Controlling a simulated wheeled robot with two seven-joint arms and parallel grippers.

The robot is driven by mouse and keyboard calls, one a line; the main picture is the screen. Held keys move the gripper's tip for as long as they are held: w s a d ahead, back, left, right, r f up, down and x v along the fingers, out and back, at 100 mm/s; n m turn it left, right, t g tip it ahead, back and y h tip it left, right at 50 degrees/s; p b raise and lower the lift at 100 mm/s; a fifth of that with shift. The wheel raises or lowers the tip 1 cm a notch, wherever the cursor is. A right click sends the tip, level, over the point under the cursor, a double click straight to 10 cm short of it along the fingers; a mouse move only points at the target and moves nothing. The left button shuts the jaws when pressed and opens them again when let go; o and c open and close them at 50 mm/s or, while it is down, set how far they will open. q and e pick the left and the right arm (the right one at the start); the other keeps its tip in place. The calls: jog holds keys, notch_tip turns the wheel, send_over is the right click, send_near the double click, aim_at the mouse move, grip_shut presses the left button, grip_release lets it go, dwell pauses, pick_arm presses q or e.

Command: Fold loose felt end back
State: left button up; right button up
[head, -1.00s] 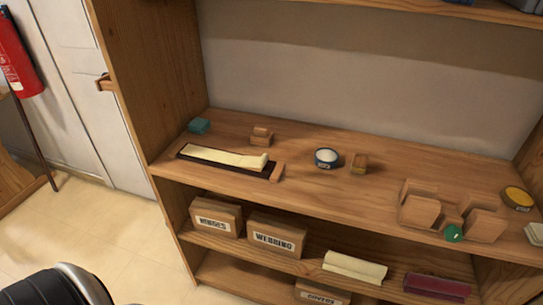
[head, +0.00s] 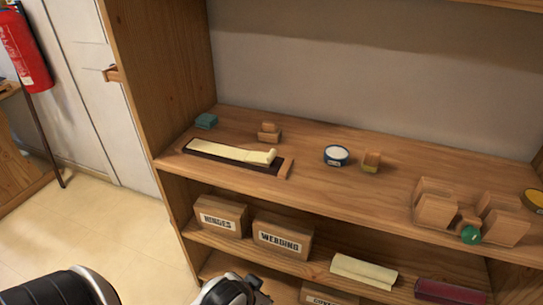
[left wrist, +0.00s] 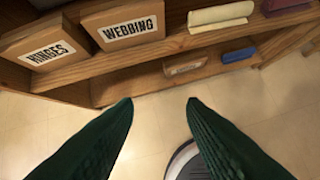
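A long cream felt strip (head: 225,150) lies on a dark tray (head: 195,151) at the left of the shelf top. Its right end is raised in a small hump. A wooden end piece (head: 286,169) stands at the tray's right end. My left gripper's green fingers (left wrist: 160,103) are apart with nothing between them in the left wrist view, over the floor in front of the lower shelves. One of my grippers or wrists shows partly at the bottom edge of the head view, below the shelf top. My right gripper cannot be made out.
On the shelf top are a teal block (head: 206,121), a small wooden block (head: 269,132), a blue-rimmed tin (head: 336,155) and wooden holders (head: 436,205) with a green ball (head: 470,235). Lower shelves hold boxes labelled HINGES (head: 220,215) and WEBBING (head: 282,238), and felt rolls (head: 363,271).

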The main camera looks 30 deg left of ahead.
pick_arm(q)
jog(key=w+a+r+n+t+y, duration=0.25)
jog(key=w+a+r+t, duration=0.45)
jog(key=w+r, duration=0.4)
jog(key=n+t+y, duration=0.1)
jog(key=n+t, duration=0.1)
jog(key=t, duration=0.2)
send_near(268, 159)
jog(key=w, duration=0.1)
jog(key=x, duration=1.2)
jog(key=shift+a, duration=0.1)
grip_shut()
